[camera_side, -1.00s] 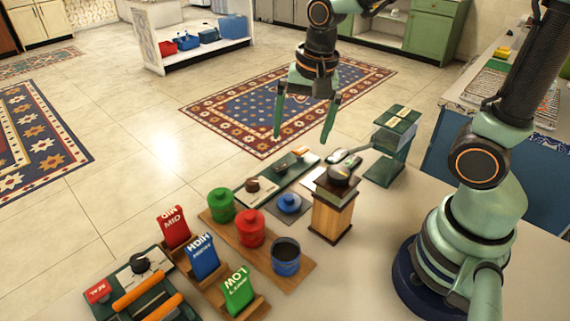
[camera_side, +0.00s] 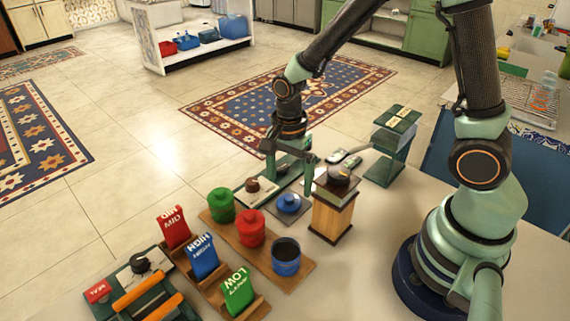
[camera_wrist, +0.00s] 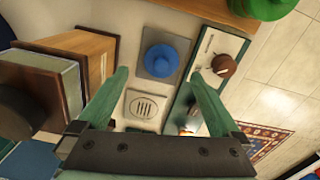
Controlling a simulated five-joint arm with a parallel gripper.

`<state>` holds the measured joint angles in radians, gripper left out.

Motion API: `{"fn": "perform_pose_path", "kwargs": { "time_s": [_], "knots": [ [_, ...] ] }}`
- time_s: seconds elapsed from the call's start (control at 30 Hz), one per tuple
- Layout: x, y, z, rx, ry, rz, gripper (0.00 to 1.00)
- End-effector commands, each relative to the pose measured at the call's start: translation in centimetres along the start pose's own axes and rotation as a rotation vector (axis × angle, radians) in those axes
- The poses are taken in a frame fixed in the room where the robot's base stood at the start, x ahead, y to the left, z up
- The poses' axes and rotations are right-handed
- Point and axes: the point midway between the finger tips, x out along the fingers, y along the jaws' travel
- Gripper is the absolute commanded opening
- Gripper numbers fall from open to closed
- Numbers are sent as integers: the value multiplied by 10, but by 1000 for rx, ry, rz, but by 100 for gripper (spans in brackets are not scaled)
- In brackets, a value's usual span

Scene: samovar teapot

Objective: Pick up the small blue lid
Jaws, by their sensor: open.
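The small blue lid (camera_side: 289,203) is round with a knob on top. It lies on a grey square pad, beside the wooden board (camera_side: 303,272) that holds the pots. It also shows in the wrist view (camera_wrist: 165,60), ahead of and between my fingertips. My gripper (camera_side: 290,180) is open and empty, with its fingers pointing down, behind and above the lid in the side view. In the wrist view my gripper (camera_wrist: 160,74) has a finger on either side of the lid's line. An open blue pot (camera_side: 286,258) stands on the board without a lid.
A wooden block stand (camera_side: 331,218) rises close to the right of the lid. Red (camera_side: 250,229) and green (camera_side: 220,206) lidded pots stand left of it. A tray (camera_side: 253,197) with a brown knob lies just behind. Coloured cards (camera_side: 202,257) stand at the front left.

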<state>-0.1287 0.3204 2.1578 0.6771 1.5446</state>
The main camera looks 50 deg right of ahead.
Motion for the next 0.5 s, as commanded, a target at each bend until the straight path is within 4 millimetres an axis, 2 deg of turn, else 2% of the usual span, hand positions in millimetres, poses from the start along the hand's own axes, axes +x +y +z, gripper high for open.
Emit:
{"fn": "perform_pose_path", "kwargs": {
  "time_s": [0.3,0.5],
  "knots": [
    [37,-2,-2,0,0,5,100],
    [51,-3,-2,-1,0,0,100]
  ]
}}
